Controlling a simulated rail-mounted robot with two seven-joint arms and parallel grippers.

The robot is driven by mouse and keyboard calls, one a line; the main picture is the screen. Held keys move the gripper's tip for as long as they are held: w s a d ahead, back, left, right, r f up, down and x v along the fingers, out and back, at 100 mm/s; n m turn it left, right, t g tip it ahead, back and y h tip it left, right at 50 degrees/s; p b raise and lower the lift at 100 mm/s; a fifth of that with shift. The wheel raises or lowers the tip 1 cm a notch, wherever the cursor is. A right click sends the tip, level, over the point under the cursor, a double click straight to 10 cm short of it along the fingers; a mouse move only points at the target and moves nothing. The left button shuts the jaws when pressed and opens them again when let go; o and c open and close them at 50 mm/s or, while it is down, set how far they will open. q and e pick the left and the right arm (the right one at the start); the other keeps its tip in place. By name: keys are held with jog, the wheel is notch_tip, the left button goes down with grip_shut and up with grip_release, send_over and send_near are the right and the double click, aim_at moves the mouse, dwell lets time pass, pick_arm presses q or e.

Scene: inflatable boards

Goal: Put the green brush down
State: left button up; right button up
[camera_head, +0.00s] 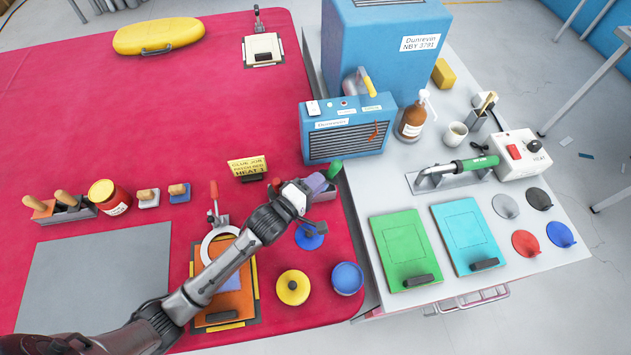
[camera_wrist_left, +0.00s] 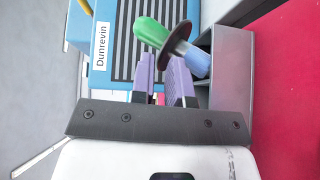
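The green brush (camera_head: 334,168) has a green handle, a dark round collar and a blue lower part. It stands tilted at a grey open-topped holder (camera_head: 325,196) on the red table, in front of the blue heater box. Whether a finger touches the brush is hard to tell. My right gripper is out of view.
The blue heater box (camera_head: 345,128) stands close behind the brush. A yellow card (camera_head: 248,168) is left of it. A blue lid (camera_head: 309,236), a yellow tin (camera_head: 292,287) and a blue tin (camera_head: 346,278) lie nearer. The far red table is mostly clear.

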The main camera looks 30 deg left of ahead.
pick_arm(q)
jog(key=o, duration=1.2)
jog(key=shift+f, duration=0.4)
jog(key=shift+o, duration=0.2)
jog(key=shift+r, duration=0.55)
jog(key=shift+s+a+r, duration=0.1)
jog(key=shift+s, duration=0.25)
jog(key=p+v, duration=0.1)
jog(key=v, duration=1)
jog(key=shift+r+p, duration=0.3)
jog(key=shift+s+a, duration=0.1)
